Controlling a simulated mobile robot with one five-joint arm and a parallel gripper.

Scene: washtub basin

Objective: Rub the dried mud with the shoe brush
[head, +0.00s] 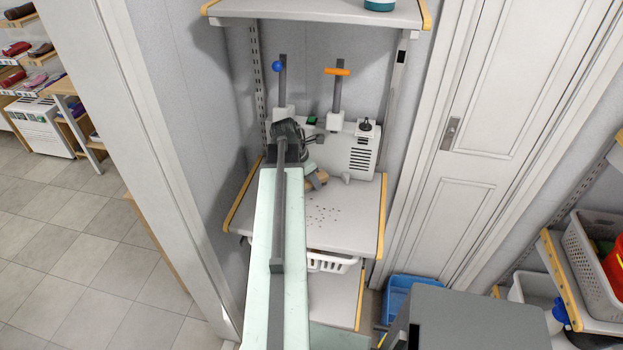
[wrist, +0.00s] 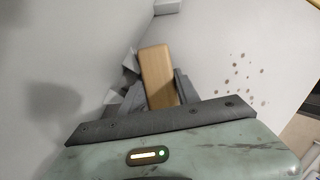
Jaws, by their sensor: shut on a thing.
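The shoe brush shows in the wrist view as a light wooden block (wrist: 157,74) between my gripper's two grey fingers (wrist: 155,92). My gripper is shut on it. The dried mud is a patch of dark specks (head: 323,216) on the white shelf board, in front of and right of the brush. It also shows right of the brush in the wrist view (wrist: 237,66).
A white machine (head: 362,153) with vent slots stands at the back of the shelf board (head: 350,235). Two posts rise there, with a blue knob (head: 277,66) and an orange bar (head: 337,71). A white basket (head: 330,262) sits below. The board's right front is clear.

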